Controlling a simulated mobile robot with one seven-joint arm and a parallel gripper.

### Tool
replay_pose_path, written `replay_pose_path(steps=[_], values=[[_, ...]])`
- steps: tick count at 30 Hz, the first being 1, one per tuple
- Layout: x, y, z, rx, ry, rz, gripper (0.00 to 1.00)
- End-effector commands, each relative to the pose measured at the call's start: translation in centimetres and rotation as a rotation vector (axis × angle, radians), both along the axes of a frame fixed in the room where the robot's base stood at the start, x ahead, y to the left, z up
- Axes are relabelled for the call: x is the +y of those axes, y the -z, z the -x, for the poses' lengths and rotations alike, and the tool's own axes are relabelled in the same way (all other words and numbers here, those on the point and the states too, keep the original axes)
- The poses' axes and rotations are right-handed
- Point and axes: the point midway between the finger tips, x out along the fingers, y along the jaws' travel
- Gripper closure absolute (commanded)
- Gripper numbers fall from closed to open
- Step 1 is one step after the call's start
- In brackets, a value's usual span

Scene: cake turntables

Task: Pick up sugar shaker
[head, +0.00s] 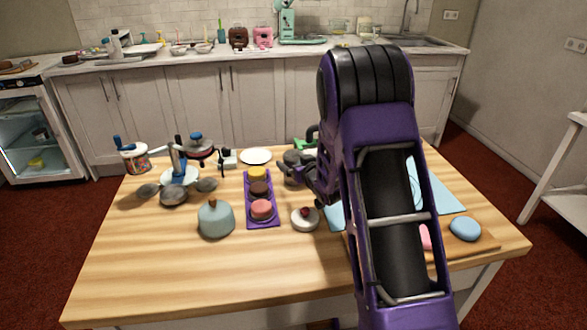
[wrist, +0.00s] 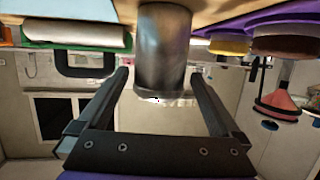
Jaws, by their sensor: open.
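A shiny grey metal cylinder, which looks like the sugar shaker (wrist: 163,45), stands on the table in the wrist view, where the scene appears upside down. My gripper (wrist: 160,75) is open, with one finger to each side of the cylinder and visible gaps beside it. The cylinder's free end lies between the fingers. In the head view my gripper (head: 298,168) is low over the table, right of the purple tray. There the shaker is hard to tell apart from the dark gripper, and my arm covers much of that area.
The purple tray (head: 250,213) holds yellow, brown and pink cakes. A green item with a dark handle (wrist: 75,35) is close beside the shaker. A white plate (head: 256,156), a blue-grey dome (head: 216,220) and a small white pot (head: 305,219) stand nearby. The table's front left is clear.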

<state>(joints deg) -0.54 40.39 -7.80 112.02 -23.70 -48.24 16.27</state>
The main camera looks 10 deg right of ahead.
Motion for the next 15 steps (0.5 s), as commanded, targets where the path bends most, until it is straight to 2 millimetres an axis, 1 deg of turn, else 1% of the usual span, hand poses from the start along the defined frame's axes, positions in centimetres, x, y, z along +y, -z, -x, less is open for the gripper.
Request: replay_pose_path(steps=[1, 4, 7, 12, 14, 15], values=[[0.1, 0.4, -0.7, 0.001, 0.000, 0.001, 0.00], [0.3, 0.6, -1.5, 0.000, 0.000, 0.001, 0.00], [0.3, 0.6, -1.9, 0.000, 0.001, 0.000, 0.00], [0.3, 0.6, -1.9, 0.001, 0.001, 0.000, 0.00], [0.3, 0.6, -1.8, 0.001, 0.001, 0.000, 0.09], [0.3, 0.6, -1.8, 0.001, 0.001, 0.000, 0.16]])
